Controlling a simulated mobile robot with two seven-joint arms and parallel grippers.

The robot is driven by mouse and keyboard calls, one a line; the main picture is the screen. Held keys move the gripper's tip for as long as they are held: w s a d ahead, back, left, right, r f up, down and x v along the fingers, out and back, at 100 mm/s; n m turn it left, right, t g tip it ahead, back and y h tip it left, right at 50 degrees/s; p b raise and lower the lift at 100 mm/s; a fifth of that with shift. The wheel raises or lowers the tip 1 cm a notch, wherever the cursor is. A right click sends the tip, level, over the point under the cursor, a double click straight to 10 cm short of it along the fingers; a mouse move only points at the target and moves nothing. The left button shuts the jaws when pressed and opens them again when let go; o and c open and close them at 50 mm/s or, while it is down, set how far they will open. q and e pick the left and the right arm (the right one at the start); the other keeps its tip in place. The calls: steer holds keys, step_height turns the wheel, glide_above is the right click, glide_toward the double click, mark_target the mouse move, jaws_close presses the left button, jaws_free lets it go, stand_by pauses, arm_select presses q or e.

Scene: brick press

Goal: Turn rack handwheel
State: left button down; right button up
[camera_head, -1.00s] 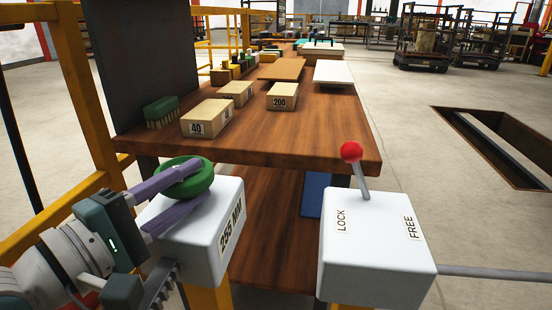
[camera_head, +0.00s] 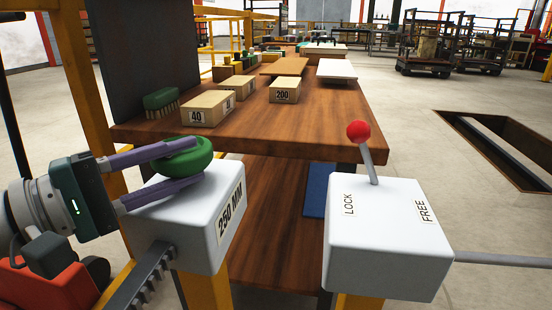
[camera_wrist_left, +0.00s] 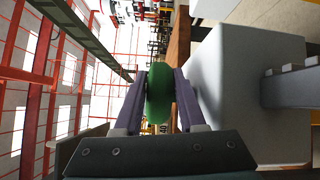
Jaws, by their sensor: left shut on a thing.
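The green handwheel (camera_head: 184,156) sits on top of a white box whose label reads 250 MM (camera_head: 229,211). My left gripper (camera_head: 188,162) reaches in from the left and is shut on the handwheel, one purple finger along each side of its rim. In the left wrist view the green wheel (camera_wrist_left: 159,92) is held between the two fingers. A dark toothed rack (camera_head: 146,277) runs out of the box's lower front. My right gripper is not in view.
A second white box (camera_head: 388,240) marked LOCK and FREE stands to the right, its red-knobbed lever (camera_head: 360,141) leaning slightly toward LOCK. Behind is a wooden bench (camera_head: 300,128) with numbered blocks (camera_head: 207,108) and a green brush (camera_head: 161,101).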

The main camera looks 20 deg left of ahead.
arm_select(q)
steer(key=c, duration=0.8)
jaws_free()
steer(key=shift+o, duration=0.2)
steer(key=p+v, duration=0.3)
steer(key=v, duration=0.7)
